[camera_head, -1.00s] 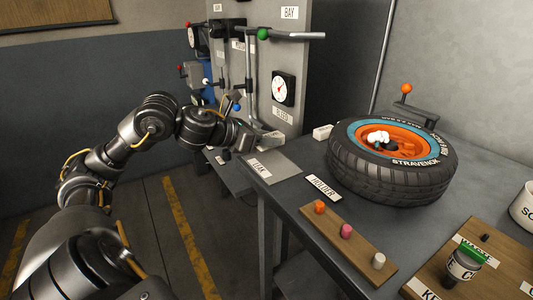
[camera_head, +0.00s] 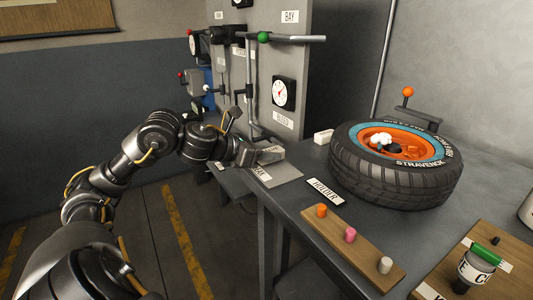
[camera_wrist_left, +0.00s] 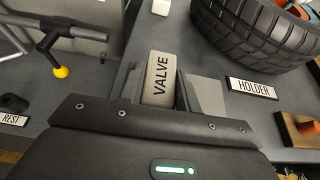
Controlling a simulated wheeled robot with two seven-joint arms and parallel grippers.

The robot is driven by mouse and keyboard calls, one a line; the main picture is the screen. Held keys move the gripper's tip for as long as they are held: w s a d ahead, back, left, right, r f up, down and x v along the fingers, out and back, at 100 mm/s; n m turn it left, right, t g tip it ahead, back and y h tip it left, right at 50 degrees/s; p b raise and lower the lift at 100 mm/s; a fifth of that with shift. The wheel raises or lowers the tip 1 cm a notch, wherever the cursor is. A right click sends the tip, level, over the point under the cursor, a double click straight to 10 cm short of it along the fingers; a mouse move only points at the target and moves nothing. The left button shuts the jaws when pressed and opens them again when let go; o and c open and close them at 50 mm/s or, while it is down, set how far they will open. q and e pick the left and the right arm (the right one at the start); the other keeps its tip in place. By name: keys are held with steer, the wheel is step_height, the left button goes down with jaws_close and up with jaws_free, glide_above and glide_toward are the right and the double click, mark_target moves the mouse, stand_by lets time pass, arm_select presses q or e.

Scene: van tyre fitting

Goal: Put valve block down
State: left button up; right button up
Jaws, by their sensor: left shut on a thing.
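The valve block (camera_wrist_left: 158,78) is a light grey block with VALVE printed on its face in the left wrist view. My left gripper (camera_wrist_left: 166,96) is shut on it. In the head view my left gripper (camera_head: 256,153) holds the block (camera_head: 271,153) over the grey LEAK pad (camera_head: 285,174) on the bench corner. The block partly covers the pad, and I cannot tell whether it touches it. My right gripper is not in view.
A tyre on an orange rim (camera_head: 395,170) lies on the bench to the right. A HOLDER label (camera_head: 324,191) and a wooden strip with coloured pegs (camera_head: 350,245) are in front. A white block (camera_head: 323,136) sits behind the pad. A gauge panel (camera_head: 290,60) stands behind.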

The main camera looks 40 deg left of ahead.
arm_select(q)
steer(key=o, duration=1)
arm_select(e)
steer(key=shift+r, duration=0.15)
arm_select(q)
steer(key=b+v, duration=0.2)
steer(key=v, duration=0.4)
steer(key=shift+f, duration=0.1)
steer(key=shift+b+v, duration=0.6)
steer(key=shift+v, duration=2.5)
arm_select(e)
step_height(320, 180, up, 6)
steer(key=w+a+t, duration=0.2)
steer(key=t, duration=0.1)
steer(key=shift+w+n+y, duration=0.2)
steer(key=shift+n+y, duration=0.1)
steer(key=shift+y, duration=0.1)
arm_select(q)
steer(key=shift+d, duration=0.1)
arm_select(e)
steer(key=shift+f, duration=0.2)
